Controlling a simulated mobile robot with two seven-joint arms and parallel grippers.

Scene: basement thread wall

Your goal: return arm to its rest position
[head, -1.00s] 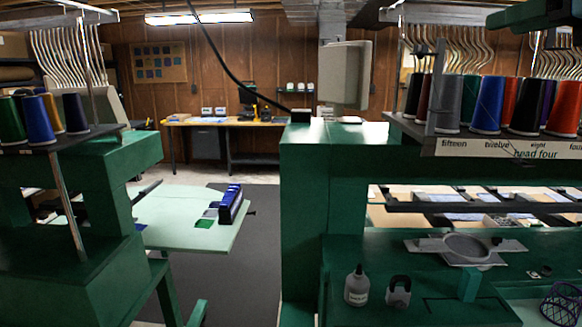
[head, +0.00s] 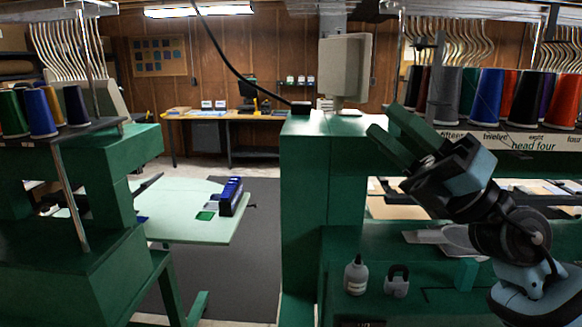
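My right gripper (head: 402,135) is raised at the right of the head view, in front of the green embroidery machine (head: 318,200). Its two green fingers point up and to the left. They stand apart with a gap between them, and I see nothing held. My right arm (head: 515,240) comes up from the lower right corner and hides part of the machine bed and the hoop plate (head: 425,237). My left gripper is not in view.
Thread cones (head: 487,95) stand on the rack above the right machine. A white bottle (head: 356,275) and a grey padlock-shaped item (head: 397,281) sit on its bed.

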